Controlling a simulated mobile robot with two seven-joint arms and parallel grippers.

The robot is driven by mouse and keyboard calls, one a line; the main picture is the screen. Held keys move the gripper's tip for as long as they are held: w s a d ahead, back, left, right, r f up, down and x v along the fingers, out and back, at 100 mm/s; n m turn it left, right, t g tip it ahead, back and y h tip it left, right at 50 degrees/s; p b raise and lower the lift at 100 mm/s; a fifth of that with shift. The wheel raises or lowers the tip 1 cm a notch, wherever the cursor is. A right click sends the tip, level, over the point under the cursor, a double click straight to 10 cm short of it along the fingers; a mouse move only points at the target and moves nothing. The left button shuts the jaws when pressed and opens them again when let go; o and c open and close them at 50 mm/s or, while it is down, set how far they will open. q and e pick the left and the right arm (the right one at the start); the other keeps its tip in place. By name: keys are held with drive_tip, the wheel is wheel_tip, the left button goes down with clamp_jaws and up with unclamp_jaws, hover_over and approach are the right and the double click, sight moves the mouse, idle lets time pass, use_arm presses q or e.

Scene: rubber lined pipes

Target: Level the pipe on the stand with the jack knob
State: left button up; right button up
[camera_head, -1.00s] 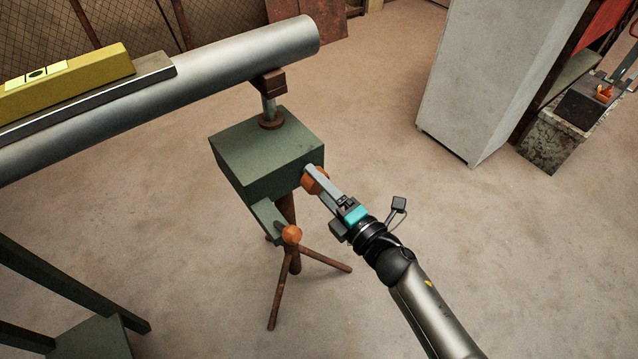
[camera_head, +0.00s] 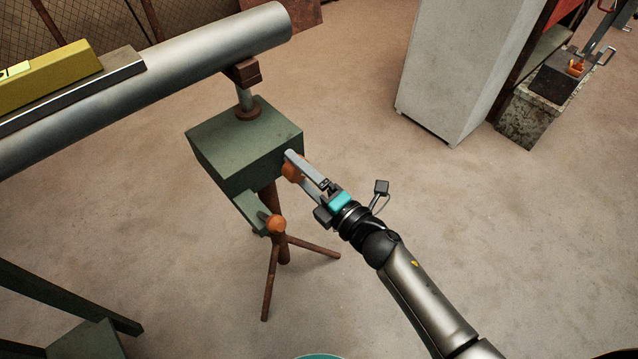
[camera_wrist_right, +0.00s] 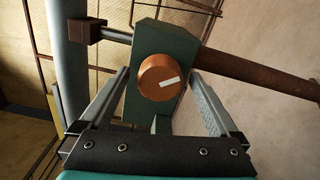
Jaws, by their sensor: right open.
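A grey metal pipe (camera_head: 190,62) rests on a small brown saddle (camera_head: 243,73) on top of a green jack box (camera_head: 243,140) with a rusty tripod. A yellow spirit level (camera_head: 50,85) lies along the pipe; its bubble cannot be read. An orange jack knob (camera_head: 292,171) is on the front of the box. In the right wrist view the knob (camera_wrist_right: 160,78) with a white mark faces me, between and beyond the fingertips. My right gripper (camera_head: 301,168) is open with its fingers at either side of the knob; contact cannot be told. My left gripper is out of view.
A second orange knob (camera_head: 276,223) sits on a lower bracket of the stand. A green frame (camera_head: 80,300) stands at the lower left. A grey cabinet (camera_head: 465,70) and a stone block with a dark device (camera_head: 548,100) stand at the right. The floor between is clear.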

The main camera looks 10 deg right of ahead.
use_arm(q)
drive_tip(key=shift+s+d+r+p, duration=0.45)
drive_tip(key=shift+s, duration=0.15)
use_arm(e)
drive_tip(key=v, duration=1.5)
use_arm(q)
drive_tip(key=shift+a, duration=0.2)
use_arm(e)
drive_tip(key=s+d+f+m+g+h, duration=0.25)
drive_tip(key=f+m, duration=0.25)
drive_tip(key=f, duration=0.4)
drive_tip(key=s+d+f+m+g+h, duration=0.1)
drive_tip(key=s+d+f+m+h, duration=0.15)
drive_tip(key=f+m, duration=0.4)
drive_tip(key=s+d+f+m+g+h, duration=0.1)
drive_tip(key=s+d+f+m+h, duration=0.2)
drive_tip(key=f, duration=0.7)
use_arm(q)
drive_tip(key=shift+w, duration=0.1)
use_arm(e)
drive_tip(key=s+f+m+g+h, duration=0.1)
drive_tip(key=s+f+m+g, duration=0.3)
drive_tip(key=s, duration=0.6)
drive_tip(key=s+d+f+m+g+h, duration=0.1)
drive_tip(key=s+f+m+g, duration=0.4)
drive_tip(key=s+f, duration=0.4)
drive_tip(key=shift+s+d+m+h, duration=0.2)
drive_tip(key=shift+s+m+h, duration=0.1)
drive_tip(key=shift+s+m, duration=0.4)
